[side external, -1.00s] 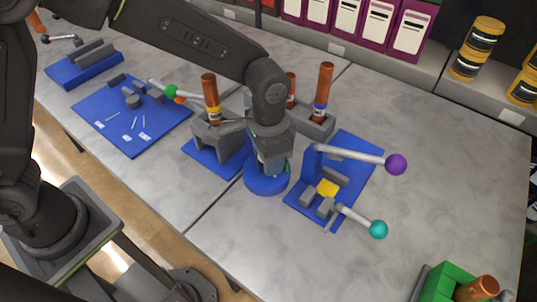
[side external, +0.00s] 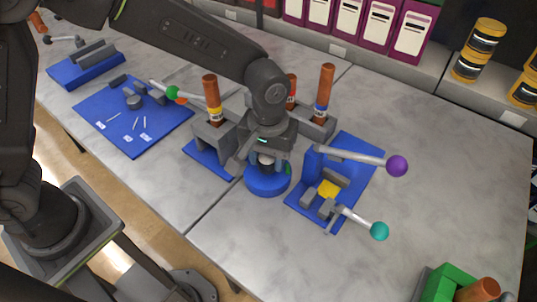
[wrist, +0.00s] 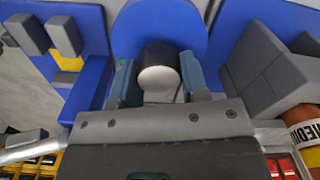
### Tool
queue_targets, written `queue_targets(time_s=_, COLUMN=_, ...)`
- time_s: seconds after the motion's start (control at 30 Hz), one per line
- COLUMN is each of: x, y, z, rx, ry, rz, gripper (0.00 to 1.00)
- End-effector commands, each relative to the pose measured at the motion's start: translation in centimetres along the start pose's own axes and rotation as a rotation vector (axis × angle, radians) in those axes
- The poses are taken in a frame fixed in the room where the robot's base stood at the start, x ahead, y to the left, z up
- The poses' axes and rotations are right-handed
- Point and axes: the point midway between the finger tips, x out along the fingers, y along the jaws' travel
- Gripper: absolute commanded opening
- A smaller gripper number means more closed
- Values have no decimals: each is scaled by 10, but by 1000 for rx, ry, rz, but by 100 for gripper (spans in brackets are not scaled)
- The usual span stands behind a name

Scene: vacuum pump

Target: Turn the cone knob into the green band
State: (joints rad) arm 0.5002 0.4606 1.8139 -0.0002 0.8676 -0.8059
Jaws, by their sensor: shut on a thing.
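The cone knob (wrist: 160,78) is dark with a pale, rounded top. It stands on a round blue base (wrist: 170,20), which shows in the side view (side external: 267,184) too. My gripper (side external: 266,158) is over this base, pointing down. In the wrist view my gripper (wrist: 159,80) has one finger on each side of the knob and is shut on it. A small green patch (side external: 288,170), perhaps part of the green band, shows at the right of the base. The rest of the band and any pointer on the knob are hidden or too small to tell.
Close on the right is a blue fixture (side external: 358,194) with a purple-ball lever (side external: 396,166) and a teal-ball lever (side external: 379,231). Close on the left and behind are grey blocks with orange-brown handles (side external: 324,92).

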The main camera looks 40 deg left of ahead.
Motion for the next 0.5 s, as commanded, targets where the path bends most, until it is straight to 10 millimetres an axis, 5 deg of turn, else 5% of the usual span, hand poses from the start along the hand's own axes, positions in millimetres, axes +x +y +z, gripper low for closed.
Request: queue_targets(time_s=0.5, x=-1, y=0, z=0, rx=-89, ry=2, rz=2, gripper=17)
